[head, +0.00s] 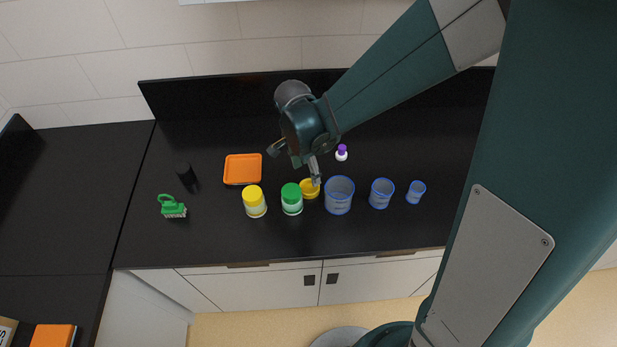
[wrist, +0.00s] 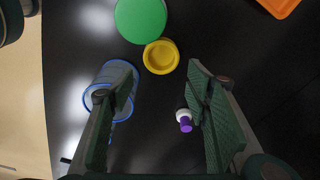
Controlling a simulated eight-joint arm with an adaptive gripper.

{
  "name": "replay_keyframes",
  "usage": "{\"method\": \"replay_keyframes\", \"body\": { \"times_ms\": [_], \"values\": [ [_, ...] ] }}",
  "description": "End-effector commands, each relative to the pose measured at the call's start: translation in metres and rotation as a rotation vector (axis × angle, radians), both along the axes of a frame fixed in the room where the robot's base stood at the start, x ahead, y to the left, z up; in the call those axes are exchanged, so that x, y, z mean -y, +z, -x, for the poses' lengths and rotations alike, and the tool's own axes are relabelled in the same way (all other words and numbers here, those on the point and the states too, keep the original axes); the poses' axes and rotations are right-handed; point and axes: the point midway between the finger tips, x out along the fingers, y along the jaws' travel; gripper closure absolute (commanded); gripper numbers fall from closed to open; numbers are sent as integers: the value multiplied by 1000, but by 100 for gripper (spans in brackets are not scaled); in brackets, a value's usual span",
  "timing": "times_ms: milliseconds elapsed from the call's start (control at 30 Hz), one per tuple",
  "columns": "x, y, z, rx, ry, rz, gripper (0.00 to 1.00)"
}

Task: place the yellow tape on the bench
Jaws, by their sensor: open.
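The yellow tape (head: 309,188) is a low yellow ring lying on the black bench (head: 225,240), between the green-lidded jar and the largest blue-rimmed beaker. In the wrist view the tape (wrist: 161,56) shows whole, just beyond the fingertips and midway between them. My gripper (head: 294,166) is open and empty above the bench, with one fingertip overlapping the tape's far edge in the head view. In the wrist view my gripper (wrist: 160,75) has its jaws spread wide with nothing between the pads. Its exact height above the tape is hard to tell.
The green-lidded jar (head: 292,198) is close left of the tape, with a yellow-lidded jar (head: 254,201) beyond. The large beaker (head: 339,195) is close right, then two smaller beakers. A purple-capped bottle (head: 341,153) stands behind. An orange tray (head: 242,169) lies left. The front strip is clear.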

Motion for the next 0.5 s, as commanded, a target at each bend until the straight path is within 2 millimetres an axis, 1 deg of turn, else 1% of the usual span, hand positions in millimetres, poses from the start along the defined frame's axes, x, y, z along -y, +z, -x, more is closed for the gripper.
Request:
{"method": "replay_keyframes", "body": {
  "times_ms": [100, 200, 500],
  "values": [
    [-5, -8, -1, -8, -28, 7, 52],
    [-8, -12, -2, -11, -44, 10, 52],
    [-8, -14, -1, -13, -50, 11, 52]
  ]
}}
